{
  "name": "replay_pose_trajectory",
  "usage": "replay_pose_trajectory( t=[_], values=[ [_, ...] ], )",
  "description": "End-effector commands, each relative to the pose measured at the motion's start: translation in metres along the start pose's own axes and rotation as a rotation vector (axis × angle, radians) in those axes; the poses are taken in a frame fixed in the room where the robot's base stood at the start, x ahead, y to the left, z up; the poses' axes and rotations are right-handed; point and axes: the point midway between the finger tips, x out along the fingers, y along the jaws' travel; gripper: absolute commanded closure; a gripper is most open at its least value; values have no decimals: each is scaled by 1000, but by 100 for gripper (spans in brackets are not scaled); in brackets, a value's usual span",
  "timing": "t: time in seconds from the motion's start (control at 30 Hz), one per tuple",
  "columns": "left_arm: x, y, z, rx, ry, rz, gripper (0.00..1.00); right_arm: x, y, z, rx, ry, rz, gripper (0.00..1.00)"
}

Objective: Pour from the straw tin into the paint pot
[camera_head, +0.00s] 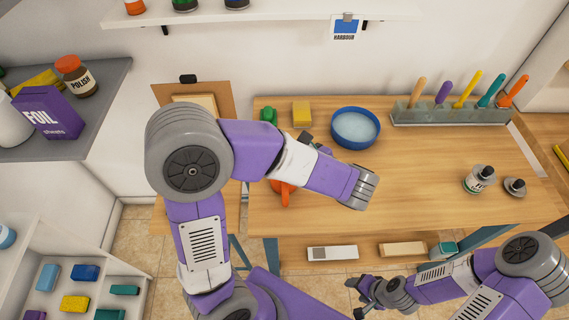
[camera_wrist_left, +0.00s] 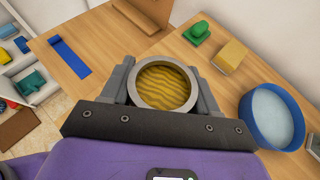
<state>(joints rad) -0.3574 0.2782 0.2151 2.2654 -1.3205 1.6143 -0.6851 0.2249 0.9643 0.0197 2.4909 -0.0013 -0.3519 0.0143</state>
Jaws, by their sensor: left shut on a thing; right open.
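In the left wrist view, my left gripper (camera_wrist_left: 166,84) is shut on the straw tin (camera_wrist_left: 165,105), a round grey tin. Its open mouth faces the camera, with wavy yellow contents inside. I cannot tell which thing is the paint pot. An orange thing (camera_head: 283,196) is partly hidden under my left arm. My right gripper (camera_head: 364,291) is open and empty, low in front of the bench.
A yellow block (camera_head: 301,112) and a green thing (camera_head: 267,115) stand at the back of the bench (camera_head: 420,205). A rack (camera_head: 450,117) holds several coloured handles. A labelled jar (camera_head: 475,184) and a small grey container (camera_head: 515,189) stand at the right. The bench's middle is clear.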

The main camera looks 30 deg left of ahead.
Motion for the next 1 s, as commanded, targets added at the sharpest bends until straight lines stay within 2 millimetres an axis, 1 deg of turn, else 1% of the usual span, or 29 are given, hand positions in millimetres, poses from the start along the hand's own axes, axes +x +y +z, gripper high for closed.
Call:
replay_pose_trajectory(
  t=[0.17, 0.23, 1.0],
  values=[
    [2, 0, -4, -14, 90, -4, 77, -1, 0, 0, 0, 0, 0, 41],
    [1, 0, -2, -17, 121, -5, 77, -6, -2, 0, 0, 0, 0, 41],
    [-1, 0, 1, -40, 309, -15, 77, -22, -8, 1, 0, 0, 0, 41]
  ],
)
